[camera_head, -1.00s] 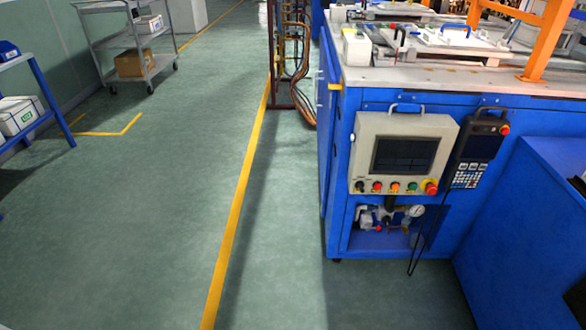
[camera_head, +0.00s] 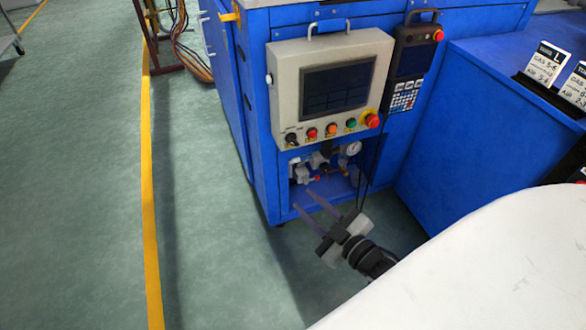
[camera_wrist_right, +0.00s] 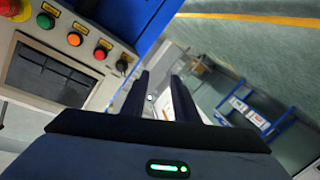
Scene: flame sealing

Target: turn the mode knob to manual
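The mode knob (camera_head: 292,139) is a small black knob at the left end of the button row on the beige control panel (camera_head: 384,60). It also shows in the right wrist view (camera_wrist_right: 122,65), at the panel's edge, up and left of the fingers. Its exact pointer direction is too small to tell. My right gripper (camera_head: 305,199) is below the panel, in front of the cabinet's lower recess, apart from the knob. Its fingers are spread with nothing between them; they also show in the right wrist view (camera_wrist_right: 161,78). My left gripper is not in view.
Red (camera_head: 312,133), orange (camera_head: 331,129) and green (camera_head: 350,124) buttons and a red emergency stop (camera_head: 372,120) sit right of the knob. A pendant (camera_head: 411,58) hangs beside the panel. A gauge (camera_head: 354,148) and valves sit below.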

